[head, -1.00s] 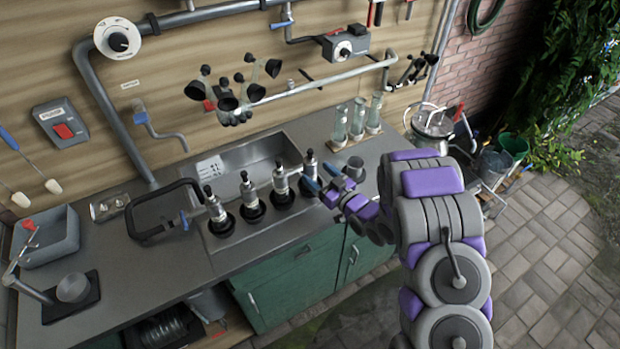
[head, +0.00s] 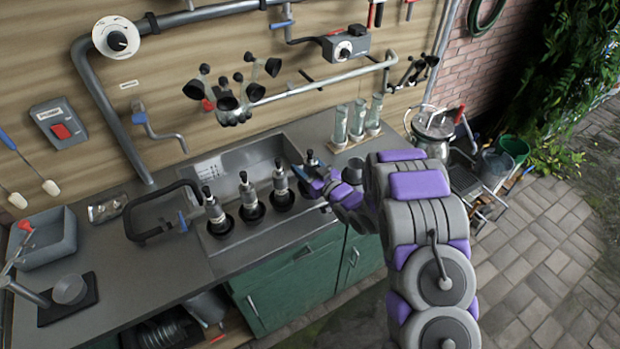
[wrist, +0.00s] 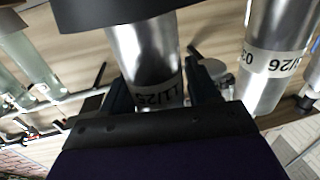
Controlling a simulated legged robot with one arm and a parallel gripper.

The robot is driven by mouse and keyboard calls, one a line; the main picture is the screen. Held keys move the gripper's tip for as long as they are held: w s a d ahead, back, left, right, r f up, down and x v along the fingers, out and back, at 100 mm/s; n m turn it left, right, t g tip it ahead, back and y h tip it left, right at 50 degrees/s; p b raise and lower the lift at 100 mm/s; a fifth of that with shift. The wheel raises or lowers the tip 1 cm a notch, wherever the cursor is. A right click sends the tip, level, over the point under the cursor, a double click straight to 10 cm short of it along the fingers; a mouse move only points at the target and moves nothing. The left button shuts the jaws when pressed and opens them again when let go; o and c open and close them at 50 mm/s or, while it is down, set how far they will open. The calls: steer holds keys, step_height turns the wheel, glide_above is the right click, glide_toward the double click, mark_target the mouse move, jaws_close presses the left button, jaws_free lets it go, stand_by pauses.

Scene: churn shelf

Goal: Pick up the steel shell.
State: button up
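Several steel shells with black caps stand upright in a row of black holders at the sink's front edge, one of them the second from left (head: 248,193). My gripper (head: 308,178) is at the rightmost shell (head: 311,164), whose lower part is hidden behind my gripper. In the wrist view that steel shell (wrist: 152,58), with an upside-down label that seems to read LLI/25, sits between the two dark fingers of my gripper (wrist: 160,90). The fingers look spread around it, with a slim gap at the right. A neighbouring shell (wrist: 268,60) labelled LLI/26 stands outside the right finger.
Glass tubes (head: 357,120) on a small board stand behind my gripper. A cluster of black cups (head: 235,95) hangs above the sink (head: 235,160). The counter's left part (head: 130,270) has bare room.

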steer(key=c, duration=1)
steer(key=shift+r, duration=0.1)
